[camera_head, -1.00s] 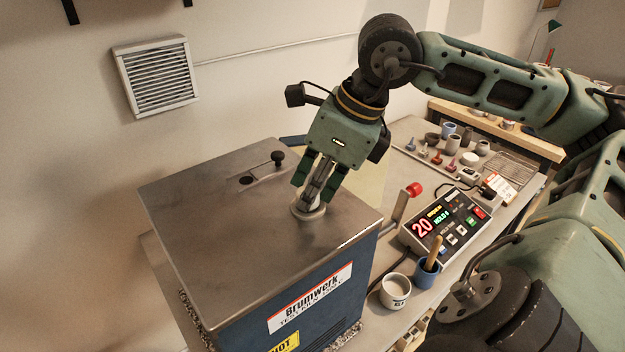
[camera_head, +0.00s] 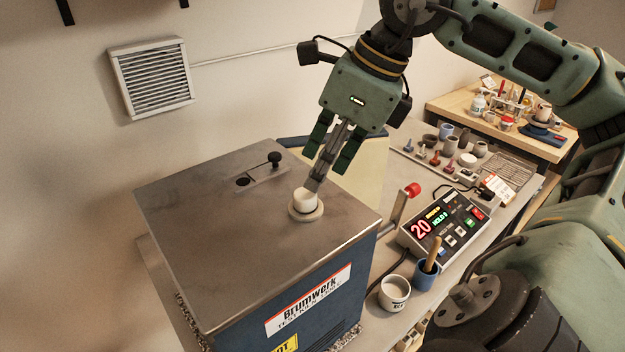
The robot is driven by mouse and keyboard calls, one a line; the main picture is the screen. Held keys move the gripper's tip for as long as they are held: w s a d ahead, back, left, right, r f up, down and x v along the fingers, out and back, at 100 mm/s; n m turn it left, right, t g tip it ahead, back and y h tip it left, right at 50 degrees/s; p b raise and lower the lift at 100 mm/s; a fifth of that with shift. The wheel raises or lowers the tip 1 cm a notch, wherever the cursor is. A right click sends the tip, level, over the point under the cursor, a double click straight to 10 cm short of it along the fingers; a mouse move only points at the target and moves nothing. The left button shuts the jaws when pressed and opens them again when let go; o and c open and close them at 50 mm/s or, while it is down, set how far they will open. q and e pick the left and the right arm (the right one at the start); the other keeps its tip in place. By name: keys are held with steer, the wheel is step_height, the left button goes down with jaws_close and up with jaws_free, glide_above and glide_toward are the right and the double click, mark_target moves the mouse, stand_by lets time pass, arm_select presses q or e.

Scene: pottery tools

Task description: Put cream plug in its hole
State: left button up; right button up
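A short, pale cream plug (camera_head: 305,199) stands upright at the round collar (camera_head: 306,213) on the metal lid of the kiln. Its top sticks up above the collar; how deep it sits is hidden. My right gripper (camera_head: 316,186), on the arm coming in from the right, is just above and beside the plug, its grey fingertips close to the plug's upper right edge. I cannot tell whether they touch it. The grey fingers look close together between green outer links, and their gap is not clear. My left gripper is not in view.
The kiln lid (camera_head: 210,235) has a dark hole and a black-knobbed slide (camera_head: 274,160) behind the plug. A red-knobbed lever (camera_head: 412,190), control box (camera_head: 444,226), white cup (camera_head: 394,293) and blue cup (camera_head: 427,275) stand right. The lid's left side is clear.

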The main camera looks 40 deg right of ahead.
steer(key=v, duration=0.6)
steer(key=shift+s, duration=0.1)
stand_by(0.5)
